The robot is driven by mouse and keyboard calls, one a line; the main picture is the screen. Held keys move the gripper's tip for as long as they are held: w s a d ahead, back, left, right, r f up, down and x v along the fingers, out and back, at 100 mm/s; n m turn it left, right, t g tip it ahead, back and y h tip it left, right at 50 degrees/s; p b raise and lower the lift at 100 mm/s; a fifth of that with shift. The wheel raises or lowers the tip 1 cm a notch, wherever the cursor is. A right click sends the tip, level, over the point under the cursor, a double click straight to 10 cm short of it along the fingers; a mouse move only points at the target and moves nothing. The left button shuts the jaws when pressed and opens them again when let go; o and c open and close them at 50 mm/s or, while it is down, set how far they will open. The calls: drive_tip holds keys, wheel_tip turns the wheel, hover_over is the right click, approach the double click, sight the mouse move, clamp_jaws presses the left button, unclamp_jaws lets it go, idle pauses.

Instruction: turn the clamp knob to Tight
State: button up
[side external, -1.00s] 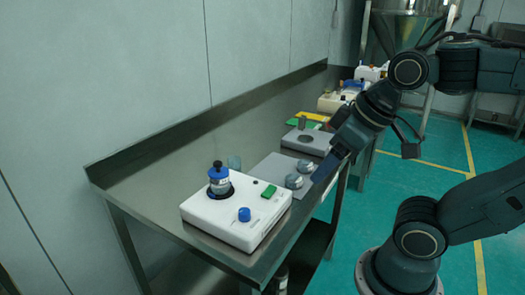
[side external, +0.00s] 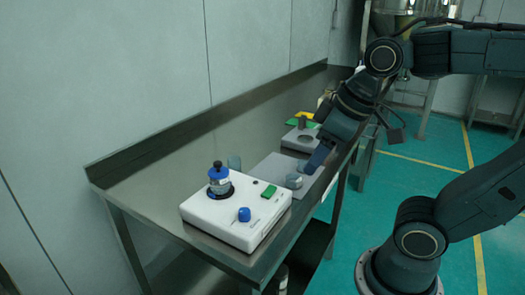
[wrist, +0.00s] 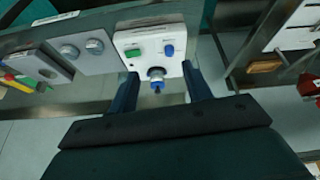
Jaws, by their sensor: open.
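A white sieve machine (side external: 215,213) sits on the near part of the steel bench. On it are a blue knob (side external: 244,214), a green button (side external: 268,191) and a blue-capped clear stack (side external: 219,179) in a dark round seat. The wrist view shows the machine (wrist: 128,38) top centre, with the blue knob (wrist: 167,51), green button (wrist: 132,53) and stack (wrist: 156,73). I cannot read any Tight mark. My gripper (side external: 318,158) is open and empty, above the neighbouring grey plate, apart from the machine. Its two fingers frame the machine in the wrist view (wrist: 159,72).
A raised back edge (side external: 200,120) runs along the wall.

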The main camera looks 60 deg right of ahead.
drive_tip(key=w+a+n+g, duration=0.1)
drive_tip(key=w+n+g, duration=0.25)
drive_tip(key=w, duration=0.45)
drive_tip(key=n+g, duration=0.1)
drive_tip(key=n, duration=0.3)
hover_over(244, 211)
wheel_tip(244, 211, down, 4)
drive_tip(key=shift+f, duration=0.2)
wheel_tip(244, 211, down, 14)
drive_tip(key=shift+r, duration=0.1)
drive_tip(key=shift+c, duration=0.2)
drive_tip(key=c, duration=0.9)
